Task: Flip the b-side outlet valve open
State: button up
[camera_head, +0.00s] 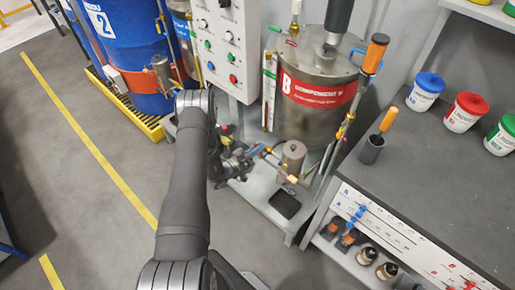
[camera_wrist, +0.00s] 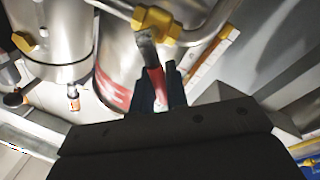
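The b-side tank (camera_head: 312,112) is a steel vessel with a red "B" label, standing right of centre in the head view. In the wrist view the outlet valve shows as a brass-yellow fitting (camera_wrist: 157,24) on a steel pipe. Its flat grey lever ends in a red grip (camera_wrist: 156,80). My gripper (camera_wrist: 161,80) has its dark fingers on both sides of this red grip. Whether they press on it I cannot tell. In the head view my gripper (camera_head: 258,151) is low in front of the tank, and its fingertips are too small to read.
A small steel pot (camera_head: 293,154) stands close right of my gripper, with a black tray (camera_head: 285,204) below. A control panel (camera_head: 221,48) hangs above left. A grey workbench (camera_head: 440,160) with coloured-lid tubs is at the right.

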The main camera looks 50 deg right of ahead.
jog(key=o, duration=0.3)
jog(key=m, duration=0.1)
jog(key=s+m, duration=0.1)
jog(key=m, duration=0.1)
jog(key=shift+s+r+m+g+y, duration=0.1)
jog(key=shift+r+m+g+y, duration=0.2)
jog(key=shift+r+y, duration=0.1)
jog(key=m, duration=0.2)
jog(key=s+m, duration=0.1)
jog(key=shift+s+r+m+y, duration=0.1)
jog(key=shift+s+m+y, duration=0.1)
jog(key=shift+m+y, duration=0.2)
jog(key=a+n+t, duration=0.1)
jog(key=a+t, duration=0.2)
jog(key=a, duration=1.7)
jog(key=shift+a+f+n, duration=0.2)
jog(key=shift+f+n, duration=0.1)
jog(key=shift+f, duration=0.1)
jog(key=shift+w, duration=0.1)
